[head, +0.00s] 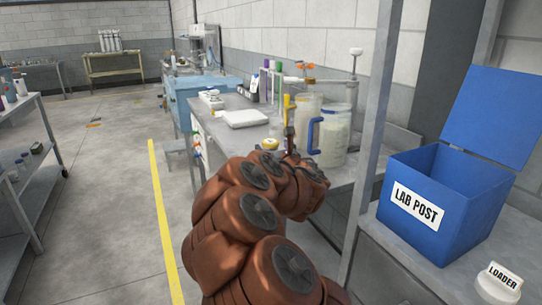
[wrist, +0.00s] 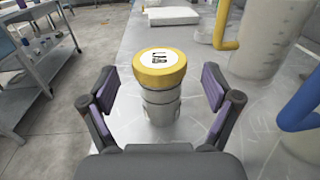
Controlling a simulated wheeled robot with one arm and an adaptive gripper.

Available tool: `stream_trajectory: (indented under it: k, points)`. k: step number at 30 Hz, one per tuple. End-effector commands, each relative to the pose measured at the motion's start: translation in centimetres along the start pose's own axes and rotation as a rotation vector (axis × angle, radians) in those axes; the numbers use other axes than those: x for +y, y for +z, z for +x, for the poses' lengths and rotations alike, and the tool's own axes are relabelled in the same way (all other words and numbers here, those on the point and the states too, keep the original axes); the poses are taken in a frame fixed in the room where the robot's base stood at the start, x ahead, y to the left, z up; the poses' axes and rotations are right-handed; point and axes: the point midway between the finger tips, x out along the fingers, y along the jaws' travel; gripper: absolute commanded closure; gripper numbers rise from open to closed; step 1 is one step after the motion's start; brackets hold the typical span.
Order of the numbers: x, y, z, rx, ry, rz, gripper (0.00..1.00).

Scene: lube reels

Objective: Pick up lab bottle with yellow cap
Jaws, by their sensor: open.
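The lab bottle with yellow cap (wrist: 160,85) stands upright on the grey bench in the wrist view, with "LAB" on its cap. In the head view its yellow cap (head: 269,144) shows just beyond my arm, and most of its body is hidden. My gripper (wrist: 165,95) is open, with one finger on each side of the bottle. A gap shows on both sides, so the fingers appear not to touch it. In the head view my gripper is mostly hidden by my arm.
Clear jugs (head: 334,138), one with a blue handle (head: 313,135), stand right of the bottle. A white tray (head: 246,118) lies farther back on the bench. A blue LAB POST box (head: 430,225) is at the right. The bench's left edge is close to the bottle.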

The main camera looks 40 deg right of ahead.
Motion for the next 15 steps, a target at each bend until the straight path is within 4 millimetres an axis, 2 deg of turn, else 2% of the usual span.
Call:
stream_trajectory:
  k: [6, 15]
  points:
    - [0.0, 0.2, 2.0, -0.003, 0.002, 0.000, 0.12]
    - [-0.1, 0.1, 2.4, -0.001, 0.000, -0.001, 0.12]
